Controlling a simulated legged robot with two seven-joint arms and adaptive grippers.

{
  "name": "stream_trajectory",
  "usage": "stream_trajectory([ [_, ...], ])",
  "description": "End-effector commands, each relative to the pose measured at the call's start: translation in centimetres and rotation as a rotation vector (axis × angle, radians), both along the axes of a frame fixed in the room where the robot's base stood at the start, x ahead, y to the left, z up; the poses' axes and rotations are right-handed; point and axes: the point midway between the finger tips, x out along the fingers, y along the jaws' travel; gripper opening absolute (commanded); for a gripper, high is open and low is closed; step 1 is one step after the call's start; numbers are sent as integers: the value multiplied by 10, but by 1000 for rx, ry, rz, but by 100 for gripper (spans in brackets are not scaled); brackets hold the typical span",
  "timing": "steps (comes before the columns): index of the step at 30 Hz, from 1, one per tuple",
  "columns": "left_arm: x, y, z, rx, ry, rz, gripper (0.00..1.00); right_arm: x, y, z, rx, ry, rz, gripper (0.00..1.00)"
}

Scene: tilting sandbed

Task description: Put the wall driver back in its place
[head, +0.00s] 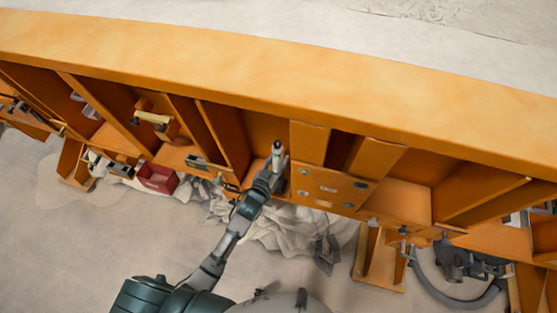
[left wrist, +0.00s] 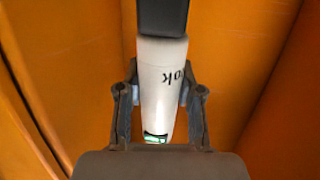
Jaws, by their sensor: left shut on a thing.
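The wall driver (left wrist: 161,85) is a white handheld tool with dark lettering, a dark upper end and a small green patch at its lower end. In the left wrist view my left gripper (left wrist: 162,95) has a finger on each side of its white body and is shut on it. In the head view my left arm reaches up from the bottom to the orange sandbed wall (head: 330,75). There the driver (head: 277,150) shows small and pale at the tip of my left gripper (head: 272,170), in front of an open orange bay. My right gripper does not show.
Orange ribs split the wall into bays. An orange plate with several grey fittings (head: 330,188) stands right of my gripper. A red box (head: 157,178) lies at the left. Crumpled pale cloth (head: 285,232) lies below, and a dark hose (head: 450,297) at the lower right.

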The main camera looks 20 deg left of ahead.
Motion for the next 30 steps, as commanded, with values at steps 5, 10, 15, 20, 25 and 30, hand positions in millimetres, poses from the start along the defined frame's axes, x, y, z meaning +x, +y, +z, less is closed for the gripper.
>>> stream_trajectory([
  [5,0,0,-1,-1,-4,0,0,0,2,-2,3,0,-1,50],
  [10,0,0,-5,-1,-4,0,0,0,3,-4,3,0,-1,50],
  [15,0,0,-9,-1,-4,0,0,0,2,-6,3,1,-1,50],
  [20,0,0,-13,-1,-4,0,0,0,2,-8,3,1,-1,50],
  [25,0,0,-17,-1,-5,-1,0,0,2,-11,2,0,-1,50],
  [30,0,1,-21,-2,-5,-1,0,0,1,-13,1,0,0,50],
])
